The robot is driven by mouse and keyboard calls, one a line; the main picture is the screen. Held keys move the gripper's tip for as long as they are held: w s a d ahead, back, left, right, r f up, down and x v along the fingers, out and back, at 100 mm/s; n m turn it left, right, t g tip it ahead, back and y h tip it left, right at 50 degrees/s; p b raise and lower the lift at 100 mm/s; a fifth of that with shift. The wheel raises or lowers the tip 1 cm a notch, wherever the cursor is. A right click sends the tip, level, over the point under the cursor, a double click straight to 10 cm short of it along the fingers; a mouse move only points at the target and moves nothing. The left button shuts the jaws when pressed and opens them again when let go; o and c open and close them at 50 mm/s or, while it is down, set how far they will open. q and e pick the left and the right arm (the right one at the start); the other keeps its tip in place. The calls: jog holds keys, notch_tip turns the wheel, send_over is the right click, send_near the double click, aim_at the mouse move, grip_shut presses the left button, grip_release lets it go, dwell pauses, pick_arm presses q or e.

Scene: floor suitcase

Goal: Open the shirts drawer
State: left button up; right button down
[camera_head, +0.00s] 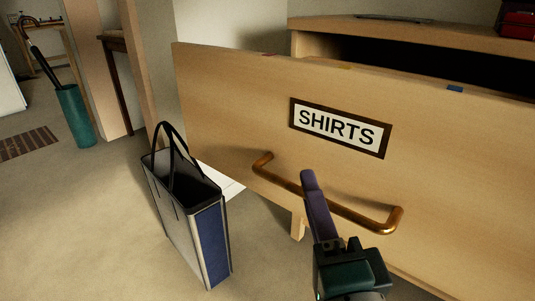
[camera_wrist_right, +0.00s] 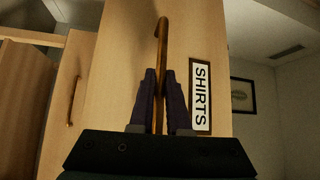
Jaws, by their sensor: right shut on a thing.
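The shirts drawer (camera_head: 225,100) is a wide light-wood front with a framed "SHIRTS" label (camera_head: 340,127). It stands out from the cabinet body, and a dark gap shows behind its top edge. Its curved brass handle (camera_head: 275,178) runs below the label. My right gripper (camera_head: 310,185) is at the middle of the handle. In the right wrist view the purple fingers (camera_wrist_right: 161,88) are closed around the handle bar (camera_wrist_right: 162,40), with the label (camera_wrist_right: 200,95) to the right. My left gripper is not in view.
A grey and blue tote bag (camera_head: 185,220) stands on the floor left of the handle, close to the drawer front. A teal umbrella stand (camera_head: 76,118) is farther left. A red box (camera_head: 518,24) sits on the cabinet top (camera_head: 430,38). Floor at the lower left is clear.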

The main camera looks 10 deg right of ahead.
jog(key=c, duration=0.9)
grip_release()
jog(key=s, duration=0.3)
jog(key=s+f, duration=0.1)
jog(key=s, duration=0.2)
jog(key=s+a+p, duration=0.1)
jog(key=s, duration=0.2)
jog(key=shift+s+f, duration=0.15)
jog(key=shift+s, duration=0.25)
